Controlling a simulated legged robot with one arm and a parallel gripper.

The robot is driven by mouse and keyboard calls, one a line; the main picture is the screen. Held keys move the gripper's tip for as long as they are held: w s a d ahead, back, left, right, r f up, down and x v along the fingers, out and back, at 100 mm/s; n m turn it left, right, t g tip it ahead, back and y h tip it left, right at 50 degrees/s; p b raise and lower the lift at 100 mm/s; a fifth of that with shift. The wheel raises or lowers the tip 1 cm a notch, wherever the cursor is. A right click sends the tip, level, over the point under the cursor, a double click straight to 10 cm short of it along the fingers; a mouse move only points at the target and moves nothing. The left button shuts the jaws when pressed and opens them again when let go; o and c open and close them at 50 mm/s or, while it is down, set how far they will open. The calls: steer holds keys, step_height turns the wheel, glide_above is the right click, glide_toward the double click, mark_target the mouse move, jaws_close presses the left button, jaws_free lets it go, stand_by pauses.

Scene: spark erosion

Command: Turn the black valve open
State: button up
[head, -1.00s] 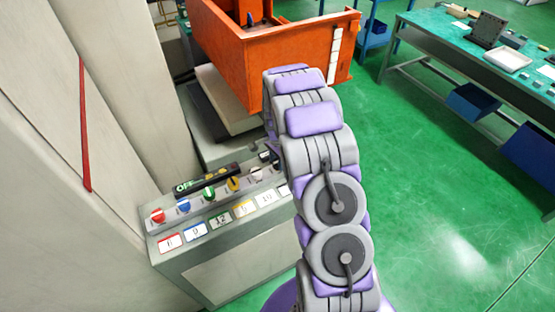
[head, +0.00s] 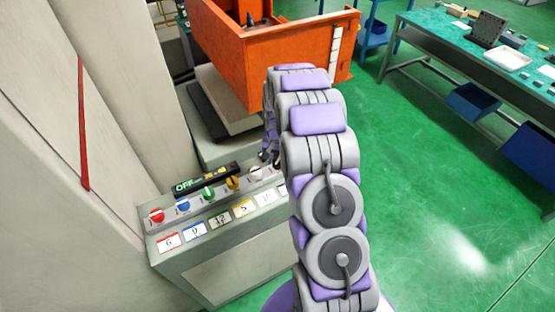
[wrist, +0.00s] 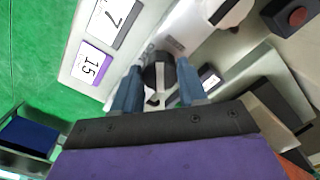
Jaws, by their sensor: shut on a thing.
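The black valve (wrist: 152,76) is a round black knob with a pale bar across it, in the middle of the wrist view. My gripper (wrist: 158,86) has its two blue fingers on either side of the valve and is shut on it. In the head view my arm hides the black valve and most of my gripper; only dark parts of the gripper (head: 269,156) show at the panel's far right end.
The grey panel carries red (head: 157,215), blue (head: 183,204), green (head: 208,193), yellow (head: 233,183) and white (head: 256,173) knobs, with numbered labels in front. A black OFF sign (head: 205,179) stands behind them. An orange tank (head: 270,60) is behind the panel. Green floor lies right.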

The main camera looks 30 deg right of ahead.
mark_target(278, 161)
steer(key=n, duration=0.5)
steer(key=shift+w+n, duration=0.1)
steer(key=shift+n, duration=0.3)
steer(key=shift+d+r+n, duration=0.1)
steer(key=shift+n, duration=2.1)
steer(key=o, duration=1.1)
steer(key=shift+c, duration=0.2)
step_height(278, 161, up, 17)
